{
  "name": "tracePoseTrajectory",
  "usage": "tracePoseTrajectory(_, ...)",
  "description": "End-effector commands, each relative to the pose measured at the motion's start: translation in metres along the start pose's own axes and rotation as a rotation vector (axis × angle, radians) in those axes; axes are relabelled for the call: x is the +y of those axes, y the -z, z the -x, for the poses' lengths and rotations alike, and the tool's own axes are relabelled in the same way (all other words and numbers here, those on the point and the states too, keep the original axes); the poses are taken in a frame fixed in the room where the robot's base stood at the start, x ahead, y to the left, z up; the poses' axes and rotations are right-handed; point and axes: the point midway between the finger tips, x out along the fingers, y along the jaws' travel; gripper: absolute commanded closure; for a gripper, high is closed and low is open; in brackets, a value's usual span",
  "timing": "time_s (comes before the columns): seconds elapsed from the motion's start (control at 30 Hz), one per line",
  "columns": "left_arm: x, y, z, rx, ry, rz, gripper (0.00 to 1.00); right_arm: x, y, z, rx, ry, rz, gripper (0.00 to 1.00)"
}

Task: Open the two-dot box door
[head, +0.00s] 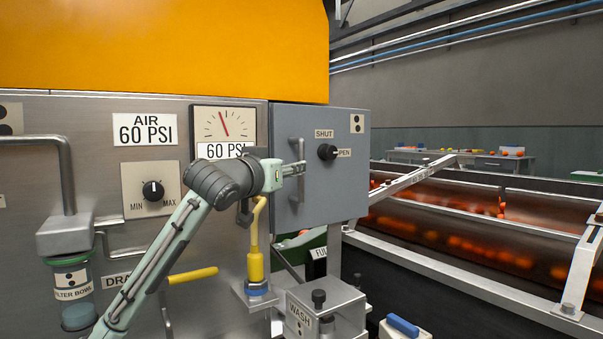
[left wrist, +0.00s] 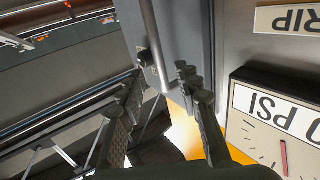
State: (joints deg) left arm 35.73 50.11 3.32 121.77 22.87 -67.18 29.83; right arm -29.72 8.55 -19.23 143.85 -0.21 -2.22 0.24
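The two-dot box (head: 350,190) is a grey cabinet with a two-dot label (head: 357,123). I see no gap at its door. Its upright bar handle (head: 297,145) is on the left of the door and also shows in the left wrist view (left wrist: 153,45). A black knob (head: 327,152) sits right of the handle, with SHUT above it and OPEN to its right; its mark seems to point to OPEN. My left gripper (head: 298,169) is at the handle, fingers apart. In the left wrist view my gripper (left wrist: 158,78) has the handle's end between its fingertips; contact is unclear.
A gauge (head: 223,128) and a steel panel (head: 80,110) lie left of the box. A conveyor with fruit (head: 470,245) runs at the right.

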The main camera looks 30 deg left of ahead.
Motion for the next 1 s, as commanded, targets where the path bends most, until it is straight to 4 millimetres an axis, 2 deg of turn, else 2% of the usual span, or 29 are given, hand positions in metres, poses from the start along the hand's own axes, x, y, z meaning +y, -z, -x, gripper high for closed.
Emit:
tracePoseTrajectory(0.2, 0.000, 0.001, -0.036, -0.001, 0.001, 0.002, 0.67, 0.002, -0.006, 0.000, -0.037, -0.003, 0.005, 0.60)
tracePoseTrajectory(0.4, 0.000, 0.001, -0.061, -0.001, 0.001, 0.001, 0.67, 0.004, -0.013, 0.000, -0.067, -0.007, 0.011, 0.60)
tracePoseTrajectory(0.57, 0.000, 0.001, -0.070, -0.001, 0.001, -0.001, 0.67, 0.005, -0.015, 0.000, -0.076, -0.008, 0.013, 0.60)
tracePoseTrajectory(0.77, 0.000, 0.000, -0.070, -0.001, 0.000, -0.002, 0.67, 0.005, -0.015, 0.000, -0.077, -0.009, 0.014, 0.60)
tracePoseTrajectory(0.8, 0.000, 0.000, -0.070, -0.001, 0.000, -0.002, 0.68, 0.005, -0.015, 0.000, -0.077, -0.009, 0.014, 0.60)
tracePoseTrajectory(1.0, 0.000, 0.000, -0.070, -0.001, 0.000, -0.001, 0.93, 0.006, -0.015, 0.000, -0.077, -0.009, 0.014, 0.60)
